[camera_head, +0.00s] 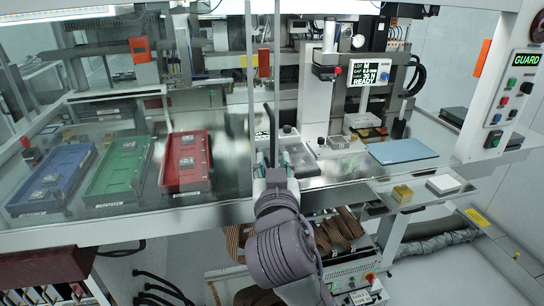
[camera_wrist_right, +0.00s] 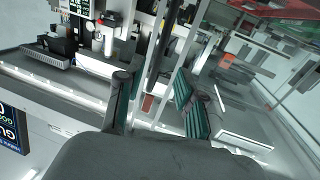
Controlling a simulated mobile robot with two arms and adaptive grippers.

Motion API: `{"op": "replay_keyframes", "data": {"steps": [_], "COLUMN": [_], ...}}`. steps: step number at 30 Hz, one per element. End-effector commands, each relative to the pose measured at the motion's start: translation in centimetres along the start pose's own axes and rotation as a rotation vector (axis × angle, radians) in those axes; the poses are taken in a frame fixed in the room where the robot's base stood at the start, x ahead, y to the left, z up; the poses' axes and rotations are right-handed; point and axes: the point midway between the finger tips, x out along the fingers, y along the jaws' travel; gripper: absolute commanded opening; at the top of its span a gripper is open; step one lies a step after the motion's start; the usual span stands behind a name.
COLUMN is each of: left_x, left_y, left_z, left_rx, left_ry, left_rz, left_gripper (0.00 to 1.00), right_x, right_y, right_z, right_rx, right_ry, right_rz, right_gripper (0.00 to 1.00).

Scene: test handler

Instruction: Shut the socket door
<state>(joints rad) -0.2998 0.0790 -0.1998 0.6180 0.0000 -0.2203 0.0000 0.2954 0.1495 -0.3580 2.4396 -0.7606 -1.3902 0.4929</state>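A clear guard panel, which I take to be the socket door, stands in front of the machine. Its pale upright frame (camera_head: 250,90) is left of the press bay, and the bay to its right looks uncovered. A dark upright handle-like bar (camera_head: 271,135) is by the frame. My right gripper (camera_head: 274,160) is at this bar. In the right wrist view the gripper (camera_wrist_right: 153,85) has its teal-padded fingers apart, with a dark bar (camera_wrist_right: 158,55) showing beyond and between them. I cannot tell whether they touch it. My left gripper is not in view.
Blue (camera_head: 50,180), green (camera_head: 118,170) and red (camera_head: 186,162) trays lie behind the glass at left. A press with a READY display (camera_head: 370,72) and a blue mat (camera_head: 402,151) are at right. A GUARD panel (camera_head: 513,88) stands far right.

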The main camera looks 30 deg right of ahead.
Motion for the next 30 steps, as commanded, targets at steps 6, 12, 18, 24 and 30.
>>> {"op": "replay_keyframes", "data": {"steps": [6,12,18,24,30], "left_x": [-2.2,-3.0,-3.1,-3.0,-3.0], "left_y": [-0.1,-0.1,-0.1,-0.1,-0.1], "left_z": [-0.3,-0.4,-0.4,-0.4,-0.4], "left_rx": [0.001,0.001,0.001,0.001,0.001], "left_ry": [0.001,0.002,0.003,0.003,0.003], "left_rz": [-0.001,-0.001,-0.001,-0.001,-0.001], "left_gripper": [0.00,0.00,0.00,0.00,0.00], "right_x": [4.0,6.4,7.2,7.2,7.1], "right_y": [0.2,0.1,0.1,0.1,0.1], "right_z": [-0.6,-0.5,-0.3,-0.2,-0.2], "right_rx": [-0.007,-0.004,-0.001,-0.001,-0.001], "right_ry": [-0.002,-0.001,-0.001,-0.001,-0.001], "right_rz": [0.005,0.003,0.001,0.001,0.001], "right_gripper": [0.37,0.37,0.37,0.37,0.04]}}
